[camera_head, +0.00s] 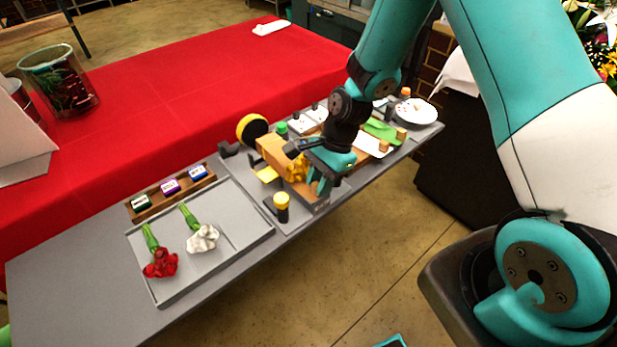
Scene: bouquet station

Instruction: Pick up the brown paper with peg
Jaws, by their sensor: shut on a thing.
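My gripper (320,184) points down over the front part of the grey work table, right of the middle of the view. It is shut at the near right end of the brown paper with peg (271,152). The brown paper slants from upper left down toward my fingers, and the peg itself is hidden by them. A yellow flower (297,167) shows against the paper, just left of my fingers. Whether the paper touches the table cannot be told.
White paper (370,144) and green paper (382,129) lie right of my gripper. A black post with a yellow top (282,206) stands close by on the left. A tray (240,245) holds red and white flowers. A yellow-and-black roll (251,128) stands behind.

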